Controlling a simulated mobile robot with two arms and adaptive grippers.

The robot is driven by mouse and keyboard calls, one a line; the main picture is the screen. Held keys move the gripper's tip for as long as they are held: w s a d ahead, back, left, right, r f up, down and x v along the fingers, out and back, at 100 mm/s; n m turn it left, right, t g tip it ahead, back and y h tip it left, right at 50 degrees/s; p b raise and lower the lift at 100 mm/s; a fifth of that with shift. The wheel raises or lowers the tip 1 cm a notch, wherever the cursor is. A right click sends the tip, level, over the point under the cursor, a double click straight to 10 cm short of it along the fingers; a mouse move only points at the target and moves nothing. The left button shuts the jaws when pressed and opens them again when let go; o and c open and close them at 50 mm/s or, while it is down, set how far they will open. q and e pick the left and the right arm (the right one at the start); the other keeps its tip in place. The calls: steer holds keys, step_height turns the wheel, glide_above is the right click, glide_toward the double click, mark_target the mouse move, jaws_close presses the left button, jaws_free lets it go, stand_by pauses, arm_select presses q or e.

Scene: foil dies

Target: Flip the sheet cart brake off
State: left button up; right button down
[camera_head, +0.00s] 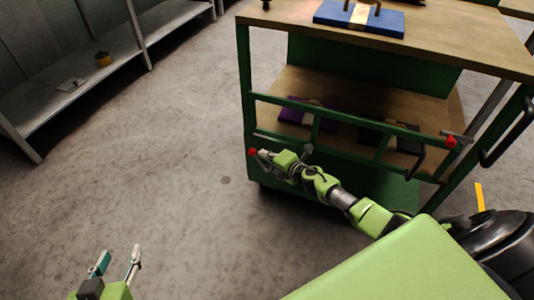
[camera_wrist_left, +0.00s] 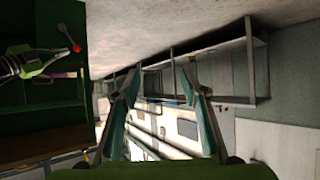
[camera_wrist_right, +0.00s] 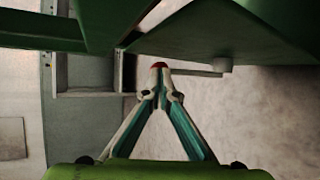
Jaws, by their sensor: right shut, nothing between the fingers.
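The sheet cart (camera_head: 405,195) is a green frame with wooden shelves, at the upper right in the head view. A red brake knob (camera_head: 253,152) shows low at its left front corner. In the left wrist view the red knob (camera_wrist_left: 76,48) sits at the end of a thin lever. My right gripper (camera_head: 264,155) is shut and empty, its tips right beside the knob. In the right wrist view the knob (camera_wrist_right: 160,65) shows just beyond the closed fingertips (camera_wrist_right: 161,78); I cannot tell whether they touch. My left gripper (camera_head: 119,262) is open and empty over the floor, far from the cart.
A second red knob (camera_head: 450,142) is on the cart's right side. A blue packet (camera_head: 335,14) lies on the cart top, and dark packets lie on the lower shelf. Grey shelving (camera_head: 85,80) stands at the upper left. The floor between (camera_head: 180,150) is clear.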

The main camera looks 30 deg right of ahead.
mark_target(253, 150)
steer(key=shift+w+a+p, duration=0.45)
steer(key=shift+w, duration=0.05)
steer(key=shift+w+a, duration=0.3)
steer(key=shift+w, duration=0.05)
steer(key=shift+w+a+f, duration=0.1)
steer(key=shift+w+a, duration=0.05)
steer(key=shift+w, duration=0.05)
arm_select(q)
steer(key=s+a+f+g, duration=0.2)
steer(key=s+f+g, duration=0.1)
steer(key=s+f, duration=0.1)
steer(key=shift+s+f+y, duration=0.2)
steer(key=shift+s+y, duration=0.2)
steer(key=shift+s, duration=0.1)
arm_select(e)
steer(key=shift+w, duration=0.1)
arm_select(q)
steer(key=shift+w+d+r, duration=0.1)
arm_select(e)
steer(key=shift+a, duration=0.1)
steer(key=shift+w+a, duration=0.1)
steer(key=shift+a, duration=0.05)
